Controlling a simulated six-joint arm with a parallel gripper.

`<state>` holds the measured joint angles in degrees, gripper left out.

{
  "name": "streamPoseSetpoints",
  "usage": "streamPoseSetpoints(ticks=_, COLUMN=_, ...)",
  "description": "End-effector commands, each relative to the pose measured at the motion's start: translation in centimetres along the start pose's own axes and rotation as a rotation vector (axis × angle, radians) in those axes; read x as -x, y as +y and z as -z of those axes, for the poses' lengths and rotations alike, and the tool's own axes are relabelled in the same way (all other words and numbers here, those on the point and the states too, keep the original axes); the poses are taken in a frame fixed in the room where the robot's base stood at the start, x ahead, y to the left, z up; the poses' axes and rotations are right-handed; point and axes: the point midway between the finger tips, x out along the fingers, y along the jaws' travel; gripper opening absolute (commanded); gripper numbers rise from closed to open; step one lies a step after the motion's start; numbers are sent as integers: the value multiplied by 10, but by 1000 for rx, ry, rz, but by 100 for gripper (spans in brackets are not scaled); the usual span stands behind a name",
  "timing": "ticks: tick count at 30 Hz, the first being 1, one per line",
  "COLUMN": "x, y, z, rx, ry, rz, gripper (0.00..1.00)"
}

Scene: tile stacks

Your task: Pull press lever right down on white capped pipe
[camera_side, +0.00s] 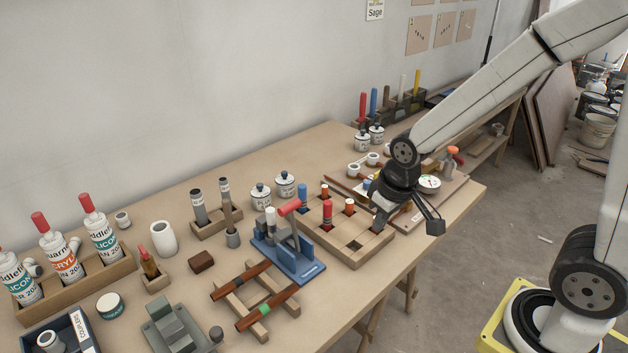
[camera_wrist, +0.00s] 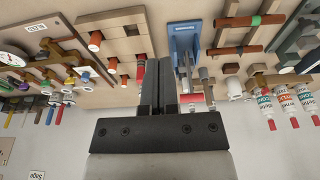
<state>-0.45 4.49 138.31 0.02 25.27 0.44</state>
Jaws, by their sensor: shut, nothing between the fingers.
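The blue press (camera_side: 298,262) stands on the bench in the middle of the side view, and its blue base (camera_wrist: 184,40) shows in the wrist view. Its lever has a red grip (camera_side: 290,207), raised and tilted; the grip also shows in the wrist view (camera_wrist: 192,97), close right of my fingers. A white-capped pipe (camera_side: 270,214) stands upright at the press's left side in the side view. Whether it touches the lever is unclear. My gripper (camera_side: 380,217) is shut and empty, to the right of the press over the wooden tray; its fingers (camera_wrist: 158,72) lie together in the wrist view.
The wooden tray (camera_side: 352,262) with red- and blue-capped pegs stands right of the press. A rack with two brown rods (camera_side: 240,282) lies in front left. Two lidded white jars (camera_side: 261,197) stand behind the press. A bottle holder (camera_side: 75,290) is far left.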

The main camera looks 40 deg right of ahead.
Motion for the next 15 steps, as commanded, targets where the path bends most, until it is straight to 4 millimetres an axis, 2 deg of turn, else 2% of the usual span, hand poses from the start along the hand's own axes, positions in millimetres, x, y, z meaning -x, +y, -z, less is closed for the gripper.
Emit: streamPoseSetpoints(ticks=15, x=5, y=-9, z=98, rx=-1, ry=-63, rz=3, gripper=0)
